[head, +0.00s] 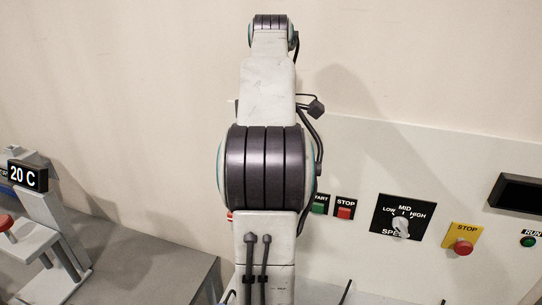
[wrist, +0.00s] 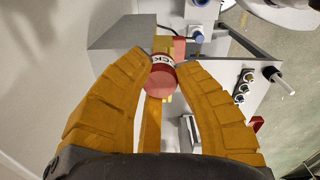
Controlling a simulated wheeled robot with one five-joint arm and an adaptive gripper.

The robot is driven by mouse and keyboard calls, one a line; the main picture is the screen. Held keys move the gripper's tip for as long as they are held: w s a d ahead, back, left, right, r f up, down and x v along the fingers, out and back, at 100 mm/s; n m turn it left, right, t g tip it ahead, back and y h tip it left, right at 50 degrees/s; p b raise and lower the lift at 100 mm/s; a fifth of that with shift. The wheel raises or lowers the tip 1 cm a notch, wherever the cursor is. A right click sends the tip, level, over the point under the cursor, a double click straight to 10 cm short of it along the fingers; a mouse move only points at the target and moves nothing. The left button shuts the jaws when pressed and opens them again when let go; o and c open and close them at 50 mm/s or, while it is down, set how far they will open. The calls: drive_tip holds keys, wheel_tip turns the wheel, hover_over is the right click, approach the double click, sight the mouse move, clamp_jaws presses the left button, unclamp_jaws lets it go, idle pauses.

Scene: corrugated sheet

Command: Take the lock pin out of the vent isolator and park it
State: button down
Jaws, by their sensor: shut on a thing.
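In the wrist view the two orange fingers of my gripper (wrist: 162,68) are closed on a round red piece with a white label band (wrist: 161,75). The letters "CK" show on the band, so I take it for the lock pin. It sits between the fingertips, its red end facing the camera. A grey block (wrist: 115,39) is just behind and left of the fingertips. I cannot tell whether the pin touches it or whether it is the vent isolator. In the head view my arm fills the middle and the gripper and pin are hidden.
In the head view a panel on the right carries a green start button (head: 319,208), a red stop button (head: 344,212), a speed dial (head: 401,226) and a yellow-backed stop button (head: 463,246). A stand with a "20 C" display (head: 27,176) is at left. Grey bench top (head: 150,265) beside it is clear.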

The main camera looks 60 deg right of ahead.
drive_tip(key=shift+f+b, duration=0.3)
drive_tip(key=shift+f, duration=0.2)
drive_tip(key=c, duration=1)
unclamp_jaws()
drive_tip(key=shift+o, duration=0.2)
